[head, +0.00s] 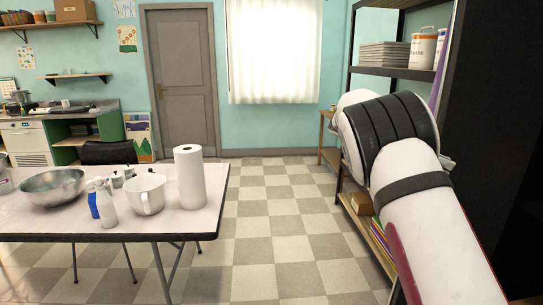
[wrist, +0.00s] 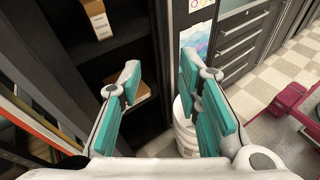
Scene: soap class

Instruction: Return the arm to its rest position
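My gripper (wrist: 160,100) shows in the wrist view with its two teal-padded fingers spread apart. Nothing is between the fingers, so it is open and empty. It faces a dark shelf unit (wrist: 85,50), with a white bucket (wrist: 183,130) on the floor beyond the right finger. In the head view my white arm (head: 430,225) rises at the right, in front of the shelving. The gripper itself is hidden in the head view.
A table (head: 195,222) at the left holds a metal bowl (head: 52,187), a spray bottle (head: 103,203), a white pitcher (head: 146,193) and a paper towel roll (head: 189,177). Shelving with buckets (head: 422,49) stands close to my arm. The checkered floor (head: 285,220) between is clear.

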